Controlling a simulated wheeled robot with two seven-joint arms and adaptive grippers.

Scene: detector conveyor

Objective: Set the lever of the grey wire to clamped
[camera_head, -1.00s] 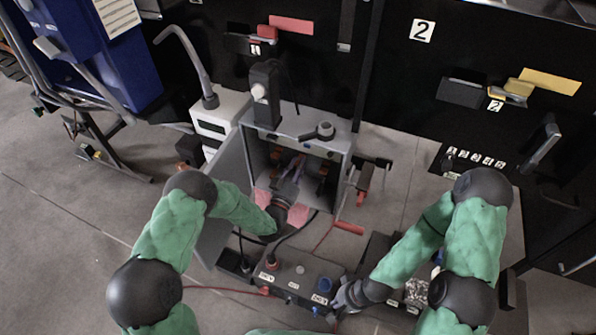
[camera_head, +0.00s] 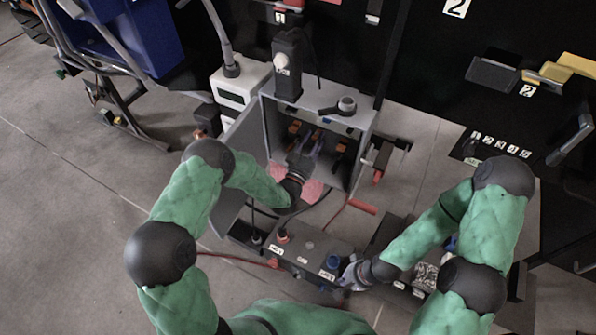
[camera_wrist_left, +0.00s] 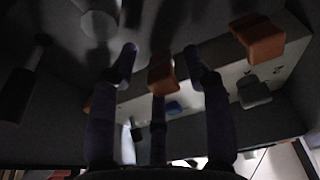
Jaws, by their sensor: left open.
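Orange levers (camera_head: 342,146) show inside the open grey box (camera_head: 362,122) in the head view. My left gripper (camera_head: 305,150) reaches into this box from the front. In the left wrist view my left gripper (camera_wrist_left: 160,62) is open, with one orange lever (camera_wrist_left: 162,74) in view between its fingertips; I cannot tell whether they touch it. A second orange lever (camera_wrist_left: 258,39) is at the right, above a grey block (camera_wrist_left: 253,92). I cannot pick out the grey wire. My right gripper (camera_head: 352,275) is beside the black unit (camera_head: 308,250); its fingers are unclear.
A black clamp device (camera_head: 287,65) and a round knob (camera_head: 346,105) are on the box top. A white instrument (camera_head: 237,90) stands left of it. Red cables lie on the floor around the black unit.

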